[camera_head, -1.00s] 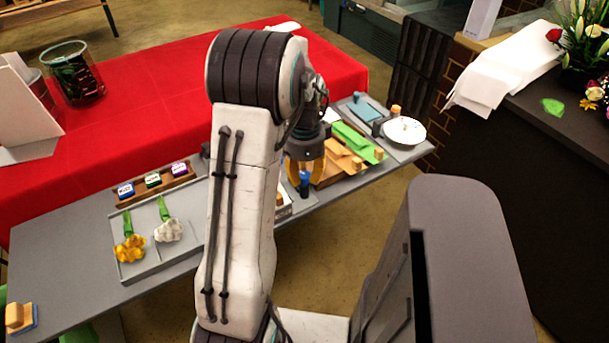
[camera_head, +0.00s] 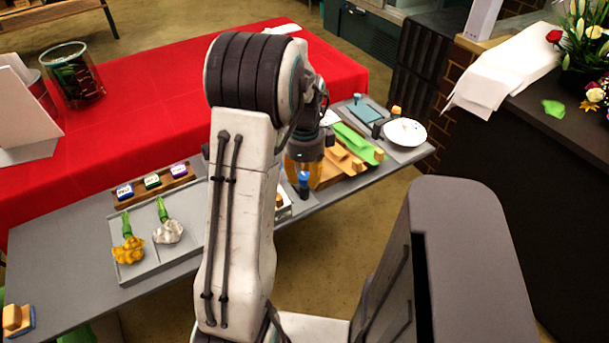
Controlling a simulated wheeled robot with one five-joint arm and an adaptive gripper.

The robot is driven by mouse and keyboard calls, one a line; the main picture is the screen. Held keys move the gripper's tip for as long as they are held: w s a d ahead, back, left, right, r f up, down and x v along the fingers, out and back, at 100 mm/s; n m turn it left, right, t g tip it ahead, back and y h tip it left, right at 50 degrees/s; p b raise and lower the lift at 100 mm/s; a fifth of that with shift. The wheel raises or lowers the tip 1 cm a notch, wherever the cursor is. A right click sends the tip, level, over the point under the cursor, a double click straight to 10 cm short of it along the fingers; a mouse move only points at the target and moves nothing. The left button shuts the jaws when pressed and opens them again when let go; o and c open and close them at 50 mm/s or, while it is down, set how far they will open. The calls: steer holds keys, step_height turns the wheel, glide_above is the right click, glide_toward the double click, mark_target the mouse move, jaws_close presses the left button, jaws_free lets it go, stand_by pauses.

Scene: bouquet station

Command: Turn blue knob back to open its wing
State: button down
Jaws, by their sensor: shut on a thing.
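The blue knob (camera_head: 303,182) stands upright at the front edge of the grey table, right of my arm. My gripper (camera_head: 303,173), with orange-yellow fingers, points down over the knob and is shut on it. The fingers partly hide the knob's top. Just right of the gripper is an orange-tan wooden fixture (camera_head: 337,165) with a slanted board and small blocks. A green board (camera_head: 352,141) lies behind it. I cannot tell which part is the blue knob's wing, as my gripper and arm cover part of this area.
A grey tray (camera_head: 148,262) with yellow and white flowers lies left of my arm. Behind it is a wooden rack (camera_head: 135,196) with small labelled blocks. A white plate (camera_head: 404,131) sits at the table's right end. A red-covered table (camera_head: 150,115) stands behind.

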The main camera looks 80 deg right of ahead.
mark_target(305, 175)
steer(key=shift+a+f, duration=0.1)
steer(key=c, duration=0.9)
jaws_free()
step_height(305, 175, up, 12)
stand_by(0.7)
